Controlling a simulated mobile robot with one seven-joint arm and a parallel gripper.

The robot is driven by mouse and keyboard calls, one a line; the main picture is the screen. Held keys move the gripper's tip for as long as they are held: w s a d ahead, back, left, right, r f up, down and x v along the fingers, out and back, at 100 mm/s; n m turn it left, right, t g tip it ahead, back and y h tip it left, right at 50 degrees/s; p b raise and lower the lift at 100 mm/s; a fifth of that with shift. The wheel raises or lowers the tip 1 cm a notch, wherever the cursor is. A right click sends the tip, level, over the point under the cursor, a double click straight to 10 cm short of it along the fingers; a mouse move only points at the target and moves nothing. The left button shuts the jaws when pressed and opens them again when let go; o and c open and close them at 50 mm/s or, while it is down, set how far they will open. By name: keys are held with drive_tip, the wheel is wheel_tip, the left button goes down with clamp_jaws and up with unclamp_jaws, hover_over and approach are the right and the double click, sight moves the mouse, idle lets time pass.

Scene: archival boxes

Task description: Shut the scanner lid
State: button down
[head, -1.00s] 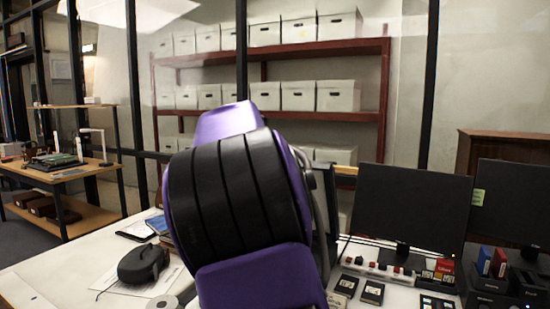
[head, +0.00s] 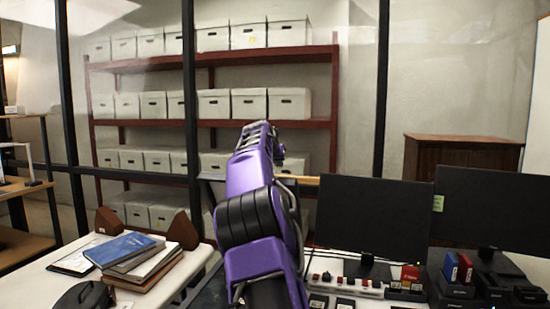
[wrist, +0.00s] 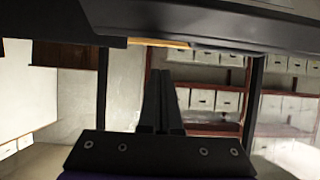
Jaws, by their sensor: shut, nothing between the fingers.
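My arm (head: 262,230) covers the middle of the head view, and my gripper is not clear there. In the wrist view, the two dark fingers of my gripper (wrist: 160,100) are together, with nothing between them. A broad dark panel (wrist: 210,22) spans the top of the wrist view, close to the fingers and apart from them in the picture; I cannot tell whether it is the scanner lid. In the head view, a grey panel edge (head: 211,192) shows just left of my arm; most of it is hidden. The scanner itself cannot be made out for certain.
Two dark monitors (head: 371,222) stand on the desk at right, with small devices before them. Books (head: 130,254) lie on the white table at left, near a dark rounded case (head: 84,297). A red shelf (head: 320,110) with white boxes stands behind glass.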

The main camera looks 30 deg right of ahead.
drive_tip(key=x, duration=0.4)
drive_tip(key=shift+a+f, duration=0.2)
drive_tip(key=shift+f, duration=0.05)
drive_tip(key=shift+s+a+f+b, duration=1)
drive_tip(key=shift+a+b, duration=0.05)
drive_tip(key=shift+s+f, duration=0.1)
drive_tip(key=shift+f, duration=0.05)
